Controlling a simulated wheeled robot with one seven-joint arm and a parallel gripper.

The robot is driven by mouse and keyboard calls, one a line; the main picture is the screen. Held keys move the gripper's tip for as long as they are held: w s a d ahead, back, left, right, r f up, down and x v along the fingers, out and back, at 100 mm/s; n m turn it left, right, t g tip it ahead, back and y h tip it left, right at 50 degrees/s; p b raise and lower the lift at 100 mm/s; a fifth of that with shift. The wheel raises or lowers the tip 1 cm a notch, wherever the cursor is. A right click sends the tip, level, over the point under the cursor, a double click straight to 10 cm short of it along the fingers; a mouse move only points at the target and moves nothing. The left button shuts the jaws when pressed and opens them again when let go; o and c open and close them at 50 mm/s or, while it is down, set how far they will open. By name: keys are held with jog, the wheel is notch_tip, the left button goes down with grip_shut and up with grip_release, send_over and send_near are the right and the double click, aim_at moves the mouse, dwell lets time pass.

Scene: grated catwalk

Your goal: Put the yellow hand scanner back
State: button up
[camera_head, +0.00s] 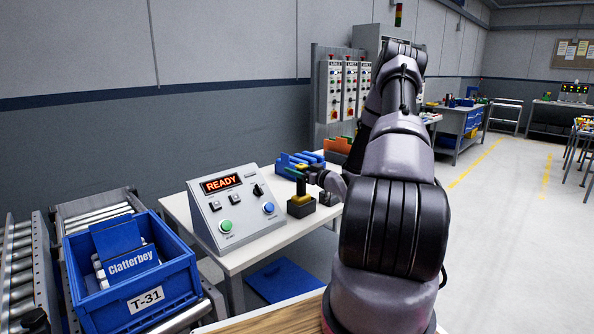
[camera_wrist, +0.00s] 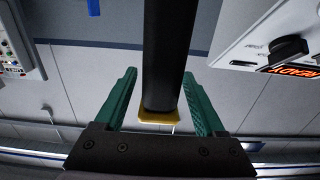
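The yellow hand scanner (camera_head: 302,198) shows in the head view as a small yellow and dark shape on the white table, right of the control box. I cannot separate it clearly from what is under it. In the wrist view a long dark handle with a yellow end (camera_wrist: 160,116) stands between the two teal fingers of my gripper (camera_wrist: 161,78). Firm contact is not clear. In the head view my gripper (camera_head: 297,172) is at the scanner, partly hidden by my arm.
The READY control box (camera_head: 232,207) stands close on the left. Blue bins (camera_head: 298,160) and an orange rack (camera_head: 338,145) are behind. A blue T-31 crate (camera_head: 137,284) sits on rollers at the left. My arm covers the table's right part. The floor at right is open.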

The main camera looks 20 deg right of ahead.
jog(key=shift+r, duration=0.15)
jog(key=v, duration=1.2)
jog(key=w+r+g+h, duration=0.4)
jog(key=r+h, duration=0.1)
jog(key=r, duration=0.3)
jog(key=s+a+r+m+g+h, duration=0.1)
jog(key=s+a+r+m+h, duration=0.15)
jog(key=r, duration=0.35)
jog(key=s+a+r+m+g+h, duration=0.1)
jog(key=s+a+r+m, duration=0.15)
jog(key=r, duration=0.25)
jog(key=s+a+r+m+g+y, duration=0.1)
jog(key=s+a+r, duration=0.2)
jog(key=s+a, duration=0.2)
jog(key=s+a+r+m+g+y, duration=0.1)
jog(key=s+a, duration=0.5)
jog(key=s, duration=0.6)
jog(key=s+a+r+m+g+y, duration=0.1)
jog(key=s+a+r+g+y, duration=0.1)
jog(key=s+a+r, duration=0.4)
jog(key=s, duration=0.3)
jog(key=shift+s+a, duration=0.15)
